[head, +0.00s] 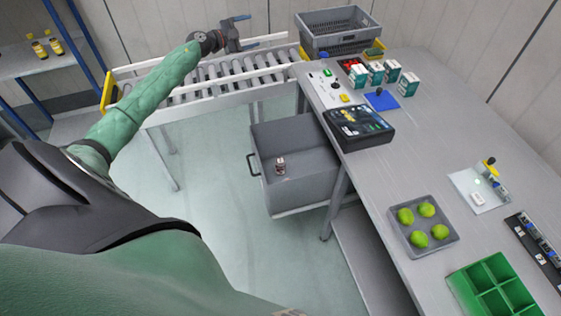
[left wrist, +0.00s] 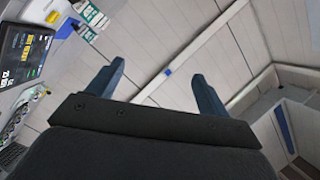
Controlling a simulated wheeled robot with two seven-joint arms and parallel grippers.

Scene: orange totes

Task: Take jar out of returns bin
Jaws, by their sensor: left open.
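A small dark jar with a pale label (head: 280,165) shows at the grey bin (head: 298,195) below the left edge of the worktable. My left gripper (head: 238,32) is raised over the far roller conveyor, well away from the jar. In the left wrist view its two blue fingers (left wrist: 156,85) are spread with nothing between them. My right gripper is not in view.
The worktable (head: 420,140) carries a grey crate (head: 340,42), several small boxes (head: 376,72), a dark panel (head: 358,128), a tray of green fruit (head: 408,240) and a green divided tray (head: 470,293). The roller conveyor (head: 225,75) stands behind the bin. Floor left of the bin is clear.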

